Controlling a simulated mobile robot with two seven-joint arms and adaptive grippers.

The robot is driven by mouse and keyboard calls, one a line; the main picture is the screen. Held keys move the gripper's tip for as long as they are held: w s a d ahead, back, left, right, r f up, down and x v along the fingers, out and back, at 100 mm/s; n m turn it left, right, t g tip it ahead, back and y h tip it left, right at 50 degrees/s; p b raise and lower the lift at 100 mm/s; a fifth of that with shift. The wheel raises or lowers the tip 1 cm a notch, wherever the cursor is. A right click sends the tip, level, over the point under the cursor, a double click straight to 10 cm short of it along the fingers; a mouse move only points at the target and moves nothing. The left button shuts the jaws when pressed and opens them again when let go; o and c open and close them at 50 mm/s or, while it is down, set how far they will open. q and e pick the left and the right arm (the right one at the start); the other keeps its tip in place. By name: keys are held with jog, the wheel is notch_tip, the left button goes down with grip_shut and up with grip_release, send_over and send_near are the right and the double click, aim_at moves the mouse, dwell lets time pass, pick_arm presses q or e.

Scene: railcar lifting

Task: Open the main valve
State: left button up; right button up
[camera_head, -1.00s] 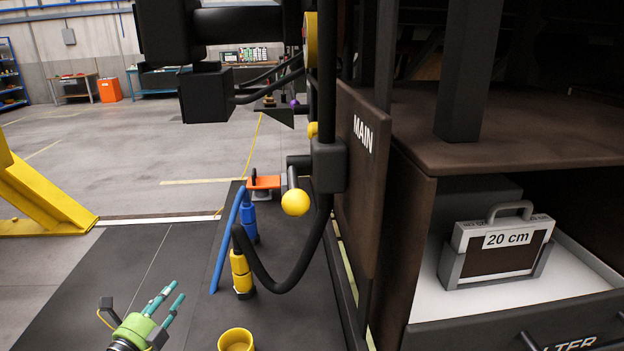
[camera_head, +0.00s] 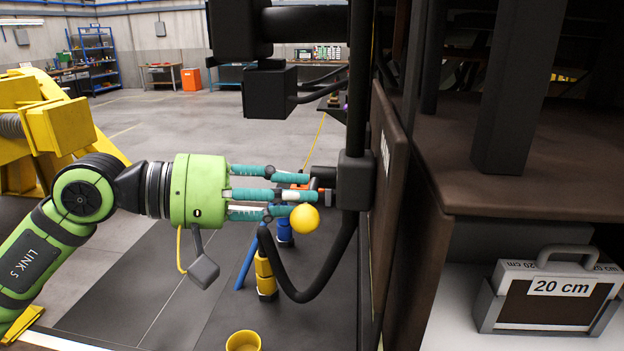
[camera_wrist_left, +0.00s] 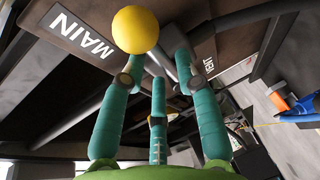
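The main valve is a black block (camera_head: 355,182) on a black pipe, with a lever ending in a yellow ball knob (camera_head: 304,219). The lever's shaft is mostly hidden behind my fingers in the head view. My left gripper (camera_head: 308,190) reaches in from the left, its teal fingers spread and pointing at the valve, right by the knob. In the left wrist view the yellow knob (camera_wrist_left: 135,29) shows large near the fingertips, in front of the "MAIN" label (camera_wrist_left: 82,32). I cannot tell whether any finger touches the lever. My right gripper is out of view.
A brown panel (camera_head: 390,190) stands right of the valve. A black hose (camera_head: 325,275) hangs below it. Blue and yellow couplings (camera_head: 265,272) and a yellow cup (camera_head: 243,341) are lower down. A "20 cm" case (camera_head: 550,300) sits in a compartment at right.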

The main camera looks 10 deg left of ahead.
pick_arm(q)
jog(key=p+x, duration=0.1)
jog(key=x, duration=0.1)
jog(key=shift+d, duration=0.45)
jog(key=shift+f, duration=0.1)
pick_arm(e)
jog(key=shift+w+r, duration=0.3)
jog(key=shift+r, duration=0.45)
pick_arm(q)
jog(key=shift+w+a, duration=0.1)
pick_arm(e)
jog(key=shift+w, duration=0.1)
pick_arm(q)
grip_shut()
